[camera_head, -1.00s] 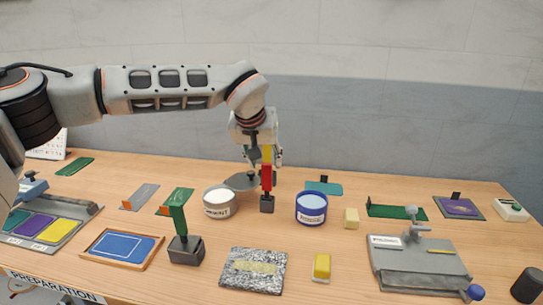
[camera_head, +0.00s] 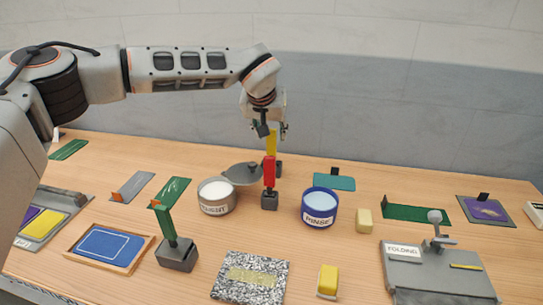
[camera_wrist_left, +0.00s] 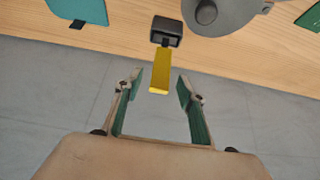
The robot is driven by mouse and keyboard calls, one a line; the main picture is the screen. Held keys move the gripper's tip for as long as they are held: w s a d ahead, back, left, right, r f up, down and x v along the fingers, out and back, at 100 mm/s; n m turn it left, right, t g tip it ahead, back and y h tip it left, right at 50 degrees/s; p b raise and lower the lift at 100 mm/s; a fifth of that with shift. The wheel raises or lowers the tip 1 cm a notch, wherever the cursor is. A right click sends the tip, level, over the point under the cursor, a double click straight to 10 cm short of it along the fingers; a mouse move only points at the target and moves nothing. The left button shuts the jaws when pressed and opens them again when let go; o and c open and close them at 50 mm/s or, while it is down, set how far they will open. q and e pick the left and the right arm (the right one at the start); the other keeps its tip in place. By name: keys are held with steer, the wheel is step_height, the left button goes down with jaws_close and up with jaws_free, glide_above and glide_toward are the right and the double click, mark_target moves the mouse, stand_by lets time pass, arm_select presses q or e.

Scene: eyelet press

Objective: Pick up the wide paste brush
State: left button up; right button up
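Three upright handles stand in dark blocks: yellow (camera_head: 272,142), red (camera_head: 269,172) and green (camera_head: 166,222). Their bristles are hidden, so I cannot tell which is the wide paste brush. My left gripper (camera_head: 273,130) is at the top of the yellow handle, at the back of the table. In the left wrist view the left gripper (camera_wrist_left: 158,92) is open and empty. The yellow handle (camera_wrist_left: 160,70) points into the gap between its fingertips, with its dark block (camera_wrist_left: 166,31) beyond. My right gripper is not in view.
A white pot (camera_head: 216,208) and a grey lid (camera_head: 243,174) are left of the red handle; a blue rinse tub (camera_head: 319,219) is right. A folding press (camera_head: 425,262) stands at right. A blue framed pad (camera_head: 104,250) lies at front left.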

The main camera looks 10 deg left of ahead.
arm_select(q)
steer(key=shift+x, duration=0.95)
steer(key=shift+w, duration=0.15)
jaws_close()
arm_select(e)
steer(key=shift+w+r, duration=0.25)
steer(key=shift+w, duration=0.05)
